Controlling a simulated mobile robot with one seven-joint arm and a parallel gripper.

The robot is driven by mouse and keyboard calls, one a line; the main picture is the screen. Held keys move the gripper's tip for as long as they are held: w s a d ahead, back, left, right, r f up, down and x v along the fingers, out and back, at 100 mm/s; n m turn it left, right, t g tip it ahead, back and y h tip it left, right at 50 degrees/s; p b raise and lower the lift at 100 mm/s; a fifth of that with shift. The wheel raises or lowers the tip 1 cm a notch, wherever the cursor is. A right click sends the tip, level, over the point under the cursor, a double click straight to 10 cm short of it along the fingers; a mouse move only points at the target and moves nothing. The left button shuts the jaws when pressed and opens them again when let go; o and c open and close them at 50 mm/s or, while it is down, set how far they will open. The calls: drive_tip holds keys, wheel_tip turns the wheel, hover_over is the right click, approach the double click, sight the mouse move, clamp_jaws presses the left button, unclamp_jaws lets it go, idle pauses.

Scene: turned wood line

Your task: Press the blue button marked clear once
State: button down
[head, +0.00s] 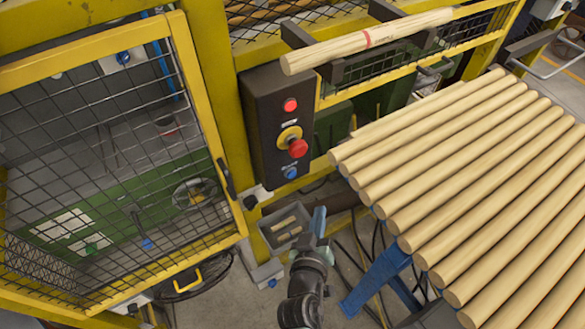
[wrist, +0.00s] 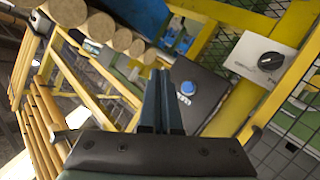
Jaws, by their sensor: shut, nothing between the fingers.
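The blue button (head: 290,172) is the lowest control on a dark control box (head: 265,100) fixed to the yellow frame. A red button (head: 290,105) is at its top, with a red mushroom button (head: 298,148) on a yellow ring between. The lettering is too small to read. My gripper (head: 319,218) is shut and empty, below and right of the box in the head view. In the wrist view the shut fingers (wrist: 161,78) point up the picture, and a blue button (wrist: 187,88) shows just right of their tips, apart from them as far as I can tell.
A rack of turned wood poles (head: 470,170) fills the right. One pole with a red band (head: 367,40) lies on brackets above. A mesh door (head: 110,150) is at left. A grey bin (head: 285,228) with wood pieces sits beside my gripper. A white knob box (wrist: 262,60) shows in the wrist view.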

sight(292, 174)
drive_tip(key=w+a+b, duration=0.4)
drive_tip(key=w+a, duration=0.1)
drive_tip(key=w, duration=0.2)
idle(0.6)
drive_tip(key=shift+w+a, duration=0.1)
drive_tip(key=shift+w+b, duration=0.1)
drive_tip(key=shift+b, duration=0.3)
idle(1.4)
drive_tip(key=shift+w+a, duration=0.25)
drive_tip(key=shift+w+a+b, duration=0.25)
drive_tip(key=shift+w+b, duration=0.05)
drive_tip(key=shift+b, duration=0.25)
idle(0.5)
drive_tip(key=shift+s, duration=0.1)
drive_tip(key=shift+s+d+p, duration=0.35)
drive_tip(key=shift+s+d, duration=0.15)
drive_tip(key=shift+s, duration=0.05)
